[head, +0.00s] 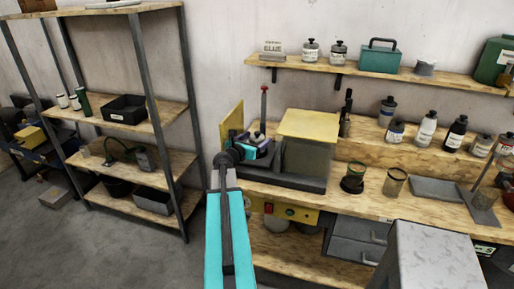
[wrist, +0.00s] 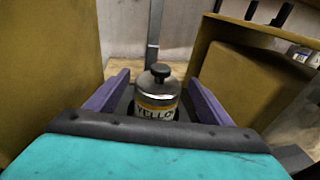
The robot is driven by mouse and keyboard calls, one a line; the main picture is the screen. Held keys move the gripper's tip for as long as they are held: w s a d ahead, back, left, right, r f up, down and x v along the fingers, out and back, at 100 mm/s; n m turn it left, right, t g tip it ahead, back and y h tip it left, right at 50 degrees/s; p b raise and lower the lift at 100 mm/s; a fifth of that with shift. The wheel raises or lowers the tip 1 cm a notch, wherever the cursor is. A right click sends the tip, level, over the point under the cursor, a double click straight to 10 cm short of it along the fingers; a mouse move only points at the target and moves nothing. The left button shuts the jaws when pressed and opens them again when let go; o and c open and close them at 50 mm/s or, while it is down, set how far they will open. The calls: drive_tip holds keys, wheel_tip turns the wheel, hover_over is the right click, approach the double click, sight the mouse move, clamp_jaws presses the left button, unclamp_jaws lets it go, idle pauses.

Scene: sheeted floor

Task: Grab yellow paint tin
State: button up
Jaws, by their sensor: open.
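The yellow paint tin (wrist: 157,100) stands upright in the wrist view, with a dark knobbed lid, a yellow band and a pale label reading "YELLO". My gripper (wrist: 158,84) is open, with one purple finger on each side of the tin. I cannot tell whether the fingers touch it. The tin's lower part is hidden behind the gripper's dark front edge. In the head view my gripper (head: 260,143) is at the machine between the yellow panels, and the tin is mostly hidden there.
Yellow panels of the machine (head: 308,125) stand close on both sides of my gripper. A red-topped rod (head: 264,100) rises just behind it. The workbench (head: 405,203) holds jars, bottles and a grey tray (head: 436,189). A shelf rack (head: 150,108) stands at left.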

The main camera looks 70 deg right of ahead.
drive_tip(key=shift+p+x, duration=0.75)
drive_tip(key=shift+x, duration=0.35)
drive_tip(key=shift+p+x, duration=0.55)
drive_tip(key=shift+x, duration=0.95)
drive_tip(key=shift+w, duration=0.1)
drive_tip(key=shift+r, duration=0.1)
clamp_jaws()
